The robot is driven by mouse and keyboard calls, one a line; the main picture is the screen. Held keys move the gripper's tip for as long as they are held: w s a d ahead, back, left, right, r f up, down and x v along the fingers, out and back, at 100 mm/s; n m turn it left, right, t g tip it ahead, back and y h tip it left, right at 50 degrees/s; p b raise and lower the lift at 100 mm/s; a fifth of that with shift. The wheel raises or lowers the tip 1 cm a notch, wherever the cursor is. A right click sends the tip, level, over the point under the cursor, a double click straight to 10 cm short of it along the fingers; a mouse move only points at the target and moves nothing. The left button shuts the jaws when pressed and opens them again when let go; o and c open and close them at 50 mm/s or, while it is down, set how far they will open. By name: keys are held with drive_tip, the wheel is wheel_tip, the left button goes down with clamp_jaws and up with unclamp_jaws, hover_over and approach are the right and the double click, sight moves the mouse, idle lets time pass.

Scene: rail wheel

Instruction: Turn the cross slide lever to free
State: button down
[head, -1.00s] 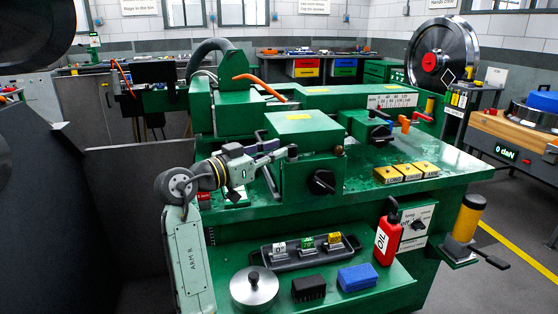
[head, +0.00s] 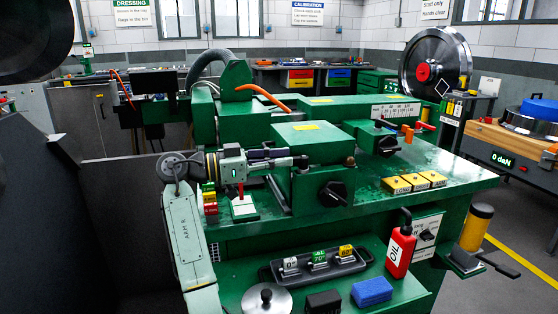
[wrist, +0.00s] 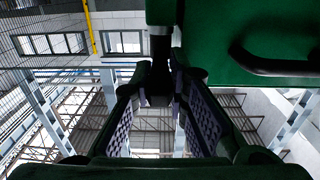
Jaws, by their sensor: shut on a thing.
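The cross slide machine shows as a green block (head: 322,180) on the green bench in the head view. My gripper (head: 303,161) reaches in from the left, level, at the block's upper left edge. In the wrist view my gripper (wrist: 160,105) has its two ridged finger pads on either side of a black lever (wrist: 160,48), which I take as the cross slide lever. The lever stands beside a green housing (wrist: 230,40). The gripper is shut on it. In the head view the gripper hides the lever. Its angle and any free mark cannot be read.
A black rotary knob (head: 332,194) sits on the block's front. The lower shelf holds a tray (head: 318,265), a red oil bottle (head: 400,252), a blue block (head: 371,292) and a round lidded pan (head: 266,300).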

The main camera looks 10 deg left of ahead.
drive_tip(key=c, duration=1.5)
unclamp_jaws()
drive_tip(key=shift+c, duration=0.2)
drive_tip(key=v, duration=1.2)
